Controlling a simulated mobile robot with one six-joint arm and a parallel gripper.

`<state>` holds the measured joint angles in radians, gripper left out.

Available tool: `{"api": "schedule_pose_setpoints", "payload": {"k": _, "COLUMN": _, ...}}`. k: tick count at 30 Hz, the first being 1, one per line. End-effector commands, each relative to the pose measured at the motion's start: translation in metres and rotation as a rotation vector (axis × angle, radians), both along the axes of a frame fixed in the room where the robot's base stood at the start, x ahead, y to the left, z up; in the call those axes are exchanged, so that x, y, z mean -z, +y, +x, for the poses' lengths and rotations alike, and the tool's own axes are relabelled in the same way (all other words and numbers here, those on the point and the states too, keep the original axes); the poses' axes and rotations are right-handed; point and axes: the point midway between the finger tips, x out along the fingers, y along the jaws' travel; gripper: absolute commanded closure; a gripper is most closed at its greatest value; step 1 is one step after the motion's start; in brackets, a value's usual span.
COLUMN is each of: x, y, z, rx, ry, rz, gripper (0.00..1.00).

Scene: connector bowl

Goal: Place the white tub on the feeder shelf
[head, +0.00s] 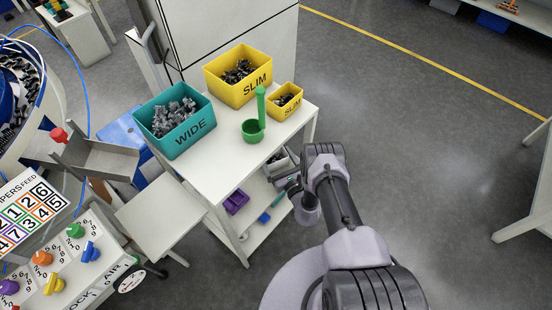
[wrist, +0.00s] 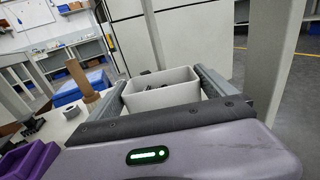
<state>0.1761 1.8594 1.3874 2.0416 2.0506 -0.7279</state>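The white tub (wrist: 160,95) is between the two fingers of my gripper (wrist: 163,88) in the wrist view, with dark pieces inside. Both fingers lie against its side walls, and its base is hidden. In the head view the tub (head: 279,163) is partly hidden under the cart's top, and my gripper (head: 284,182) is at the right side of the cart's lower level. A flat pale shelf (head: 160,215) projects beside the feeder at the left, left of the cart; nothing stands on it.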

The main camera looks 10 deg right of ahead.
Motion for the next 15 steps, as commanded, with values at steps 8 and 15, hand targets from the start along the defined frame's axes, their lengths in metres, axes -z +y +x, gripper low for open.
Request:
{"api": "schedule_pose_setpoints", "payload": {"k": 8, "x": -0.003, "y": 0.0, "z": 0.0, "rx": 0.0, "ry": 0.0, "rz": 0.0, "gripper": 0.0}}
{"api": "schedule_pose_setpoints", "payload": {"k": 15, "x": -0.009, "y": -0.015, "z": -0.056, "rx": 0.005, "ry": 0.006, "rz": 0.002, "gripper": 0.0}}
